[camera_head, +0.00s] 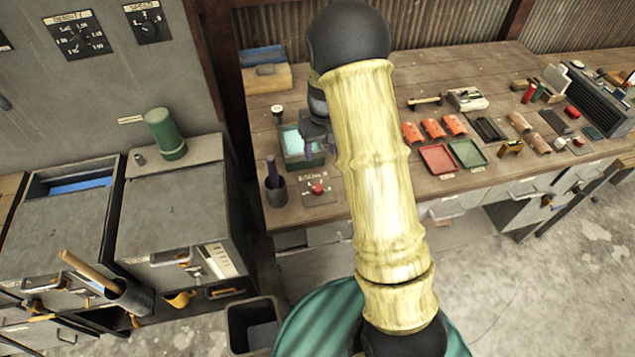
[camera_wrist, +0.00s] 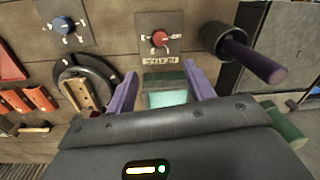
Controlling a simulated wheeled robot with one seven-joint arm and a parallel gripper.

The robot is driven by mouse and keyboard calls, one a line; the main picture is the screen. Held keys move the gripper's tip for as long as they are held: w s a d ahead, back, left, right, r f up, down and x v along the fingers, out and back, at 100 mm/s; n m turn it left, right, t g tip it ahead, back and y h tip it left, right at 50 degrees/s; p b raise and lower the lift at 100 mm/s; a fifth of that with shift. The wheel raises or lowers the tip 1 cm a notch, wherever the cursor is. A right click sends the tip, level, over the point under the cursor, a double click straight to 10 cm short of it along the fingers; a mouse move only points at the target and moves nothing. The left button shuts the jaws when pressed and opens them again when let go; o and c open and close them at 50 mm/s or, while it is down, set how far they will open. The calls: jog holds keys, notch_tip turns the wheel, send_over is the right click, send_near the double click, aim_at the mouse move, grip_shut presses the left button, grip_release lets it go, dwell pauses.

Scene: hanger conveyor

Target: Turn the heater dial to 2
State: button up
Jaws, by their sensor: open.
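I see two small dials on the bench, and I cannot read which is the heater's. One is a red knob (camera_wrist: 160,39) on a dark plate with a small label; it also shows in the head view (camera_head: 318,188). The other is a blue knob (camera_wrist: 63,25) on a grey plate, hidden behind my arm in the head view. My gripper (camera_wrist: 160,75) has its purple fingers apart with nothing held. It also shows above the bench in the head view (camera_head: 314,143). It is apart from both dials. The dials' settings are too small to read.
A green box with a pale glass top (camera_wrist: 168,97) lies below my fingers. A dark cup (camera_wrist: 222,40) with a purple-handled tool stands beside the red knob. A black ring (camera_wrist: 88,72) lies near the blue knob. Red and green trays (camera_head: 437,158) are further right on the bench.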

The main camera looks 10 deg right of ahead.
aim_at(317, 186)
jog(key=f+p, duration=0.1)
jog(key=f, duration=0.4)
jog(key=f+p, duration=0.1)
jog(key=f, duration=0.4)
jog(key=f+p, duration=0.2)
jog(key=f, duration=0.3)
jog(key=shift+a+f, duration=0.1)
jog(key=shift+a, duration=0.3)
jog(key=c, duration=1)
